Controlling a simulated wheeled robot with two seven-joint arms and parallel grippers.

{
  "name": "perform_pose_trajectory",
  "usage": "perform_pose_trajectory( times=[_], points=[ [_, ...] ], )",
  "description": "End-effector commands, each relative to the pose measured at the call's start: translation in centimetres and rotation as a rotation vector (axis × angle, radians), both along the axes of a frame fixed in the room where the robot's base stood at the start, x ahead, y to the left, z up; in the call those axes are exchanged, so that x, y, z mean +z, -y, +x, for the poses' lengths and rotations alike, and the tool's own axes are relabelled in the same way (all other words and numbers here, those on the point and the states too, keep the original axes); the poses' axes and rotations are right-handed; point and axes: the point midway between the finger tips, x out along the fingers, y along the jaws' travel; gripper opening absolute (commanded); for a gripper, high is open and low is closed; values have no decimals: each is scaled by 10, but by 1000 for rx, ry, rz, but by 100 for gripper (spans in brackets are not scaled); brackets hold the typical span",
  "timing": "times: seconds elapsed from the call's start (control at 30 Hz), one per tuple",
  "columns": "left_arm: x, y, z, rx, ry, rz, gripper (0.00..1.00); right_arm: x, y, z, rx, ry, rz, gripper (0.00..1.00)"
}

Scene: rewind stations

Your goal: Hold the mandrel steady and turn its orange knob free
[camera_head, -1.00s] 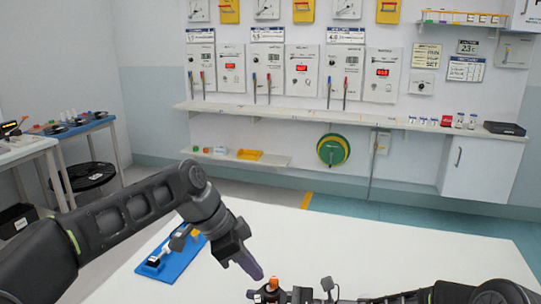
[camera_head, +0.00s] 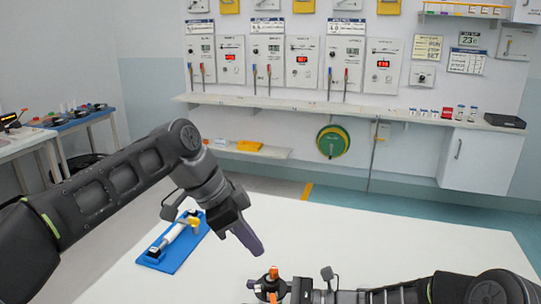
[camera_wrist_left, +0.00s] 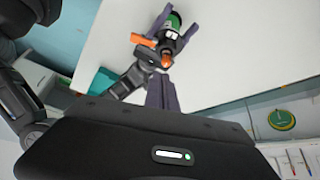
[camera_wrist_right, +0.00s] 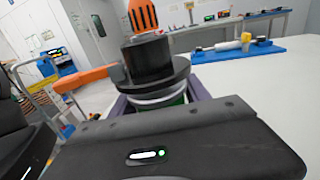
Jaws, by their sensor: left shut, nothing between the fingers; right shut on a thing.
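The mandrel shows upright in the right wrist view, with its black collar (camera_wrist_right: 147,62) above a white and green body. Its orange knob (camera_wrist_right: 142,15) stands on top, and an orange arm (camera_wrist_right: 85,77) sticks out to the side. The knob also shows in the head view (camera_head: 273,272). My right gripper (camera_head: 270,290) is shut around the mandrel's body, below the collar, over the table's near edge. My left gripper (camera_head: 258,252) is shut and empty, pointing down just above and left of the knob, apart from it. The mandrel's lower end is hidden in the head view.
A blue tray (camera_head: 183,256) with a white roller (camera_head: 176,234) lies on the left of the white table (camera_head: 370,245). The table's right side is clear. A wall shelf (camera_head: 300,107), panels and a green reel (camera_head: 332,142) stand beyond it.

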Motion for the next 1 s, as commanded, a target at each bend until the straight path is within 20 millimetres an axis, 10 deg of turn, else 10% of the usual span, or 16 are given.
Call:
perform_pose_trajectory(
  times=[0.47,1.0],
  points=[
    [-10,0,0,1,-2,1,0,0,0,0,0,0,1,1],
    [-67,0,0,0,-2,1,0,0,0,0,0,0,1,1]
  ],
)
